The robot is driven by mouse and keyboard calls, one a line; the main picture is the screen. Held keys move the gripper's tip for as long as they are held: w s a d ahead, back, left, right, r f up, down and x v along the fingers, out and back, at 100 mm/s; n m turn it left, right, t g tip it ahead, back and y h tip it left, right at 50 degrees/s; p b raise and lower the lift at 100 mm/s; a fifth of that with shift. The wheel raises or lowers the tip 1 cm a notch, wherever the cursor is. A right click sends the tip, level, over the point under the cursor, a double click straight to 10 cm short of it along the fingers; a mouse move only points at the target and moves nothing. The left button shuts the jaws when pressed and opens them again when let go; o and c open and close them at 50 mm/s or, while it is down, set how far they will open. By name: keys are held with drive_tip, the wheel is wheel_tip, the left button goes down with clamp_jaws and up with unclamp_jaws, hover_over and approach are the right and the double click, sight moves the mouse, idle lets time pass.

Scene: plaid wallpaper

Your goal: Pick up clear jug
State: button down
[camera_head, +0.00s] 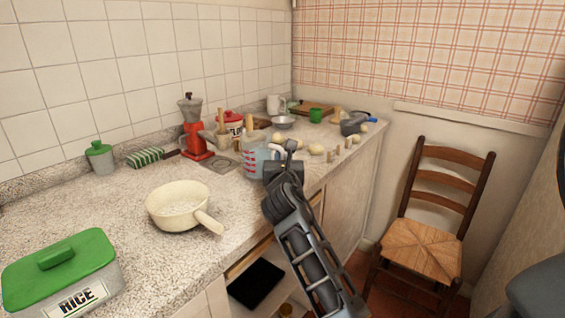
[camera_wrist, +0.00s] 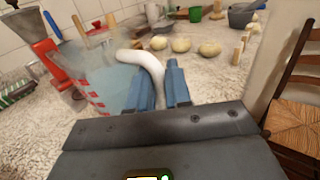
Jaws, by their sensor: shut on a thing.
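The clear jug (camera_head: 254,158) stands on the speckled counter near its front edge, with red markings and a pale handle. It also shows in the wrist view (camera_wrist: 108,85), at the left, close up, with its white handle (camera_wrist: 150,66) curving toward my fingers. My gripper (camera_head: 279,160) is at the right side of the jug. In the wrist view its two blue-grey fingers (camera_wrist: 162,88) are shut on the jug's handle, which runs down between them. The exact contact is partly hidden. I cannot tell whether the jug's base touches the counter.
A red grinder (camera_head: 194,135) stands left of the jug. Several potatoes (camera_head: 315,149) and small pieces lie right of it. A cream pan (camera_head: 180,206) and a rice box (camera_head: 62,272) are nearer on the counter. A wooden chair (camera_head: 428,230) stands at the right.

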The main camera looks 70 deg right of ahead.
drive_tip(key=shift+r, duration=0.6)
drive_tip(key=shift+s+r+p, duration=0.1)
drive_tip(key=shift+r+p, duration=0.2)
drive_tip(key=shift+r, duration=0.55)
drive_tip(key=s+r+p, duration=0.2)
drive_tip(key=s+r, duration=0.4)
drive_tip(key=s, duration=0.5)
drive_tip(key=shift+s+d+r, duration=0.15)
drive_tip(key=shift+r, duration=0.15)
